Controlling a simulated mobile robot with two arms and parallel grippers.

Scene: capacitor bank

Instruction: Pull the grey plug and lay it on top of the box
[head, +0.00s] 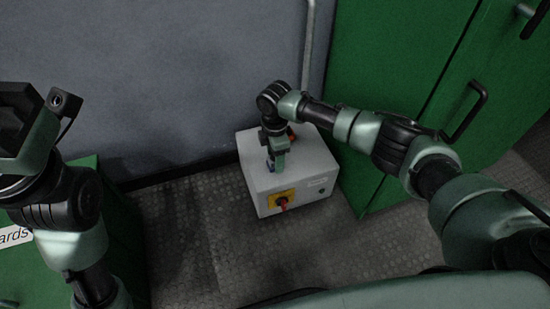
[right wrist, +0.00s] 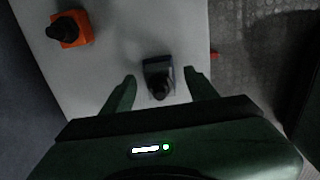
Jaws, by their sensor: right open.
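The box (head: 318,160) is a pale grey cabinet standing on the floor against the wall. My right gripper (head: 273,163) is over its top, pointing down. In the right wrist view the grey plug (right wrist: 158,72), with a dark round part toward me, stands on the box top (right wrist: 115,50). The open fingers of my right gripper (right wrist: 160,82) are on either side of the plug, with gaps at both sides. In the head view the gripper mostly hides the plug. My left arm is at the left edge; its gripper fingers cannot be made out.
An orange socket with a black plug (right wrist: 70,29) is also on the box top, left of the grey plug. A red switch on a yellow plate (head: 281,200) is on the box front. Green cabinets (head: 400,60) with handles stand close on the right.

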